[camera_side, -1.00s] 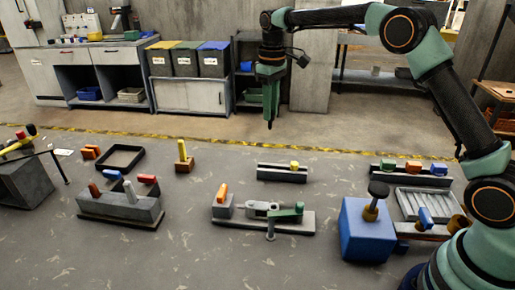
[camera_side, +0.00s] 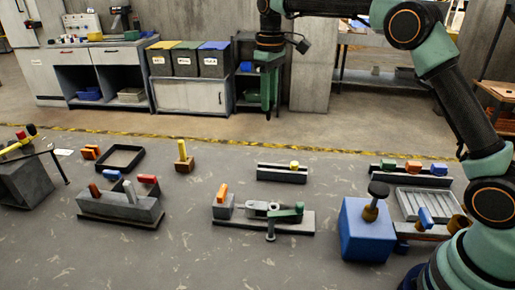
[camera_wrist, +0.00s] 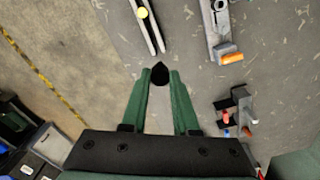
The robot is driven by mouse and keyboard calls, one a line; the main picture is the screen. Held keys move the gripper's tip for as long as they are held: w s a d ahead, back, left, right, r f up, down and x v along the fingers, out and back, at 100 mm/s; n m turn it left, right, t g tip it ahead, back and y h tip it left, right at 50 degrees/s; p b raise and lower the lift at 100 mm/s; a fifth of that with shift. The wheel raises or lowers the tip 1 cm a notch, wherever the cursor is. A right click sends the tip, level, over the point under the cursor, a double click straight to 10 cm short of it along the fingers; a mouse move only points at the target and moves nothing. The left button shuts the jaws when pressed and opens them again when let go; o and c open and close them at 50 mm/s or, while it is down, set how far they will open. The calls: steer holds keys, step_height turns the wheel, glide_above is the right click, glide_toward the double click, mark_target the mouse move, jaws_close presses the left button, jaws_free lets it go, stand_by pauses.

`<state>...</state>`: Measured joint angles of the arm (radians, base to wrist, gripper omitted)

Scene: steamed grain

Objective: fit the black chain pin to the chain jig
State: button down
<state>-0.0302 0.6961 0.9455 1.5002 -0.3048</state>
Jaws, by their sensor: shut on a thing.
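My gripper (camera_wrist: 160,80) is shut on the black chain pin (camera_wrist: 160,72), whose dark pointed end shows between the green fingertips in the wrist view.
A grey rail with a yellow knob (camera_side: 282,174) stands behind the jig. A blue box with a dark knob (camera_side: 367,232) is to its right. A grey block with coloured pegs (camera_side: 120,207) is to its left. Bare floor lies between them.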

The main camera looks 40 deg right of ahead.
steer(key=s+a+f, duration=0.9)
steer(key=s+f, duration=0.4)
steer(key=s, duration=0.1)
steer(key=shift+f, duration=0.25)
steer(key=shift+f, duration=1.6)
stand_by(1.6)
steer(key=c, duration=0.6)
jaws_free()
step_height(320, 180, up, 12)
